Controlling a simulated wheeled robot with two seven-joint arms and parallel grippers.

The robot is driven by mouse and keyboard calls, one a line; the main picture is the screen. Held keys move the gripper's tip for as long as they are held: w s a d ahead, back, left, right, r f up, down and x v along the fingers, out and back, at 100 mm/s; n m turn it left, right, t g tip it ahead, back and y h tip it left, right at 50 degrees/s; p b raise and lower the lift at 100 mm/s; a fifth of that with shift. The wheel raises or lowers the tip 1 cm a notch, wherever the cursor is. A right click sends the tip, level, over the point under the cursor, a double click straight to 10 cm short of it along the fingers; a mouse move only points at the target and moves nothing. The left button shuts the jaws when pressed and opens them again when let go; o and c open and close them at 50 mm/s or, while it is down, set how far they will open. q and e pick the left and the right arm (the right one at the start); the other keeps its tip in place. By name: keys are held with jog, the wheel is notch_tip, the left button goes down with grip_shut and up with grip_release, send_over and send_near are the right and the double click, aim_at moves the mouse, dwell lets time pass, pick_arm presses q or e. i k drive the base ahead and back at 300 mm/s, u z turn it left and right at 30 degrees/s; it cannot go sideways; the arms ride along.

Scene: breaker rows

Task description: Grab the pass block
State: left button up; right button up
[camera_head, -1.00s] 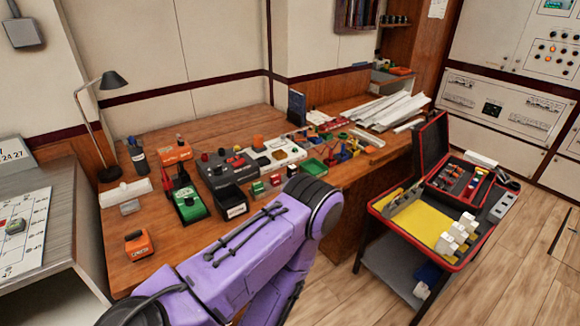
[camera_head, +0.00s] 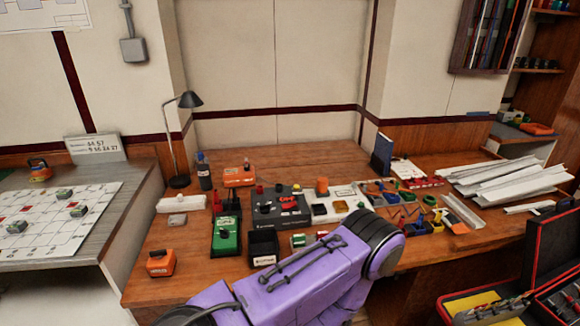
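Small blocks stand in a short row at the front of the wooden desk (camera_head: 150,222): a green and white one (camera_head: 298,240) and a reddish one (camera_head: 322,235), beside the black open bin (camera_head: 264,243). Their markings are too small to read, so I cannot tell which is the pass block. My purple arm crosses the front of the desk and hides part of the area just right of these blocks. Neither of my grippers shows in this view.
A green tester (camera_head: 226,234), a dark grey device (camera_head: 280,208) and an orange box (camera_head: 161,263) stand on the desk. White trunking lengths (camera_head: 500,180) lie at the right. A gridded board (camera_head: 55,222) lies on the left bench. The desk's left front is mostly clear.

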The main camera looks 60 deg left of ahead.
aim_at(299, 240)
jog(key=u, duration=0.75)
jog(key=i, duration=0.7)
jog(key=u, duration=0.8)
